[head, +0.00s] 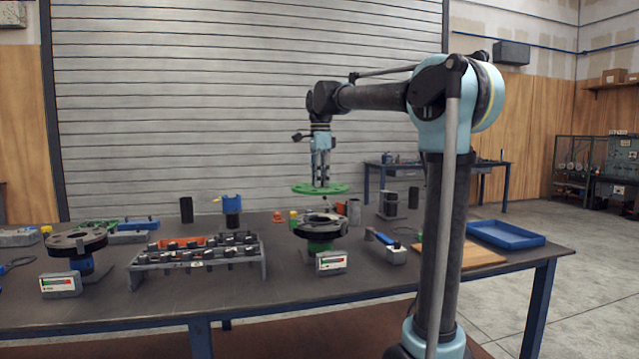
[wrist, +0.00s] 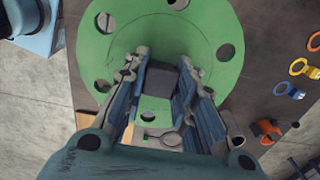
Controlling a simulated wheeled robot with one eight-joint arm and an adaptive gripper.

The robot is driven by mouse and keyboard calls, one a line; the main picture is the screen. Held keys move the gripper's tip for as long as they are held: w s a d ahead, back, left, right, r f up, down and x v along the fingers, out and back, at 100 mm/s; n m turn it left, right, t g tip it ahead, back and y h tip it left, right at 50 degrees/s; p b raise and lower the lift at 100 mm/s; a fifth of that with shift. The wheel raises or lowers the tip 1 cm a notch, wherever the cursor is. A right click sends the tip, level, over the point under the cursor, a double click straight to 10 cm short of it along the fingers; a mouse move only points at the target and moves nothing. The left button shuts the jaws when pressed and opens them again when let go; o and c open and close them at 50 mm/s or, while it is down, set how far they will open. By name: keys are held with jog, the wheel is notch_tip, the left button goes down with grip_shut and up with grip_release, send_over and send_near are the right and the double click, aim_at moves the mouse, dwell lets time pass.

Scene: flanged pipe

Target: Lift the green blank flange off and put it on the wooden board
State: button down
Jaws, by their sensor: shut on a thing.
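The green blank flange (head: 302,189) hangs level in the air above the black pipe flange (head: 312,232), clear of it. My gripper (head: 321,181) is above the green flange, shut on the dark grip block at its middle. In the wrist view the green flange (wrist: 215,30) fills the upper middle, with bolt holes round its rim, and the block sits between the fingers of my gripper (wrist: 160,85). The wooden board (head: 482,255) lies on the table to the right, partly hidden behind my arm.
A blue tray (head: 506,235) lies right of the board. A rack of dark parts (head: 195,262) and a second black flange (head: 76,242) stand to the left. A tool with a blue handle (head: 383,237) and a small display box (head: 331,263) are near the pipe.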

jog(key=shift+r, duration=2.45)
